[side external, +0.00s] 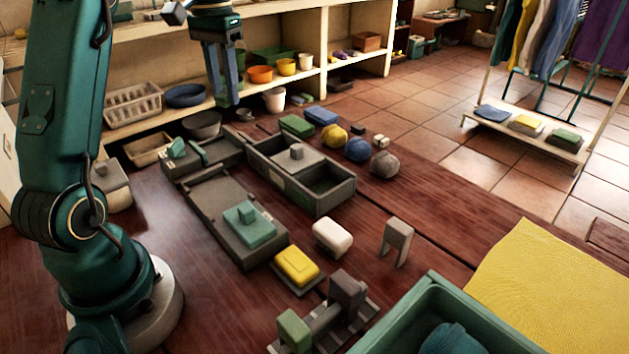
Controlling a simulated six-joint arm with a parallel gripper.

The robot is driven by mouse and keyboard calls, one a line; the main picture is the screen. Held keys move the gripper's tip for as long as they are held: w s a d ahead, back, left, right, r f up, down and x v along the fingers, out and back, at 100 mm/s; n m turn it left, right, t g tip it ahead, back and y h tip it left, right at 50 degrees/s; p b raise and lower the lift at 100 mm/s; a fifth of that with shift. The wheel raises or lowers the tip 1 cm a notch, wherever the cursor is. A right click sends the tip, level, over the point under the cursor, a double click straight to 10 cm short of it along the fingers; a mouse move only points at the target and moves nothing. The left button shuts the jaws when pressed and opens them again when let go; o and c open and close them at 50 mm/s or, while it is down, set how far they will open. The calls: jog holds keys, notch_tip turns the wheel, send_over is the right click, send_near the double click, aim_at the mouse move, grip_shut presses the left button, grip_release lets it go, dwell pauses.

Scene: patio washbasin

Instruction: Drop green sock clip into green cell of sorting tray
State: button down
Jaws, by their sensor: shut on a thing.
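My gripper (224,88) hangs at the upper left, raised above the far side of the wooden table, in front of the shelves. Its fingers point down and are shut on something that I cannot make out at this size. I cannot pick out the green sock clip with certainty. A dark grey tray (338,194) with compartments stands below and to the right of my gripper, with a grey block in one part. Another grey tray (232,160) with small green pieces lies to its left. I cannot tell which compartment is a green cell.
A long grey tray (208,206) holds a teal block (249,224). Near it are a white block (332,237), a yellow block (297,266) and a grey two-legged piece (398,235). A green crate (428,287) stands at front right. Several balls lie behind.

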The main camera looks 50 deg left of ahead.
jog(key=w+d+f+m, duration=0.1)
jog(key=w+d+f, duration=0.1)
jog(key=w+d, duration=0.45)
jog(key=m, duration=0.3)
send_near(330, 166)
jog(key=s+d, duration=0.5)
jog(key=shift+w+a+f, duration=0.15)
jog(key=shift+f, duration=1.2)
jog(key=shift+w+a+f, duration=0.1)
jog(key=shift+a+f, duration=0.05)
jog(key=shift+f, duration=1.15)
jog(key=c, duration=0.5)
grip_release()
jog(key=shift+c, duration=0.2)
jog(key=shift+r, duration=2.6)
jog(key=shift+r, duration=0.1)
